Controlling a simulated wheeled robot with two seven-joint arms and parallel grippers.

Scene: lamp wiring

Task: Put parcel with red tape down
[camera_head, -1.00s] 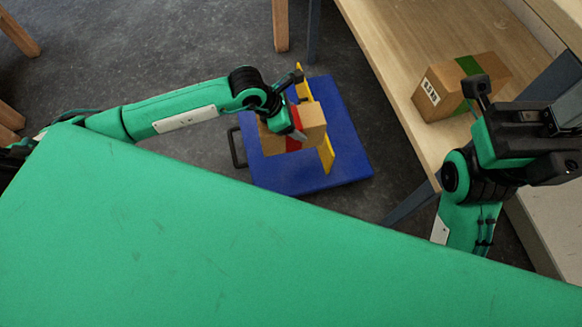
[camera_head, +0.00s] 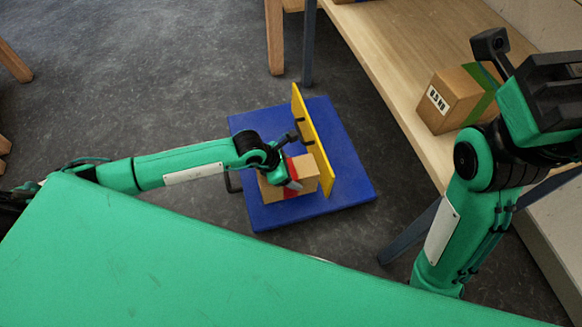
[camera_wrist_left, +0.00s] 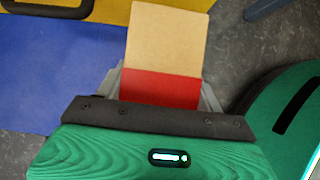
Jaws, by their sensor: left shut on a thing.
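The parcel with red tape (camera_head: 305,172) is a brown box with a red band. My left gripper (camera_head: 292,182) is shut on it across the band. They are over the blue platform (camera_head: 262,215), left of its upright yellow panel (camera_head: 318,150). I cannot tell whether the box touches the platform. In the left wrist view the box (camera_wrist_left: 168,40) and its red tape sit between the fingers of my left gripper (camera_wrist_left: 160,92), with blue platform beside them. My right gripper (camera_head: 548,95) is at the right edge; its jaws cannot be made out.
A box with green tape and a white label (camera_head: 447,100) stands on the wooden bench (camera_head: 400,60) at the right. A dark handle (camera_head: 233,180) sticks out from the platform's left side. The platform's upper left part is bare. A green surface (camera_head: 150,260) fills the foreground.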

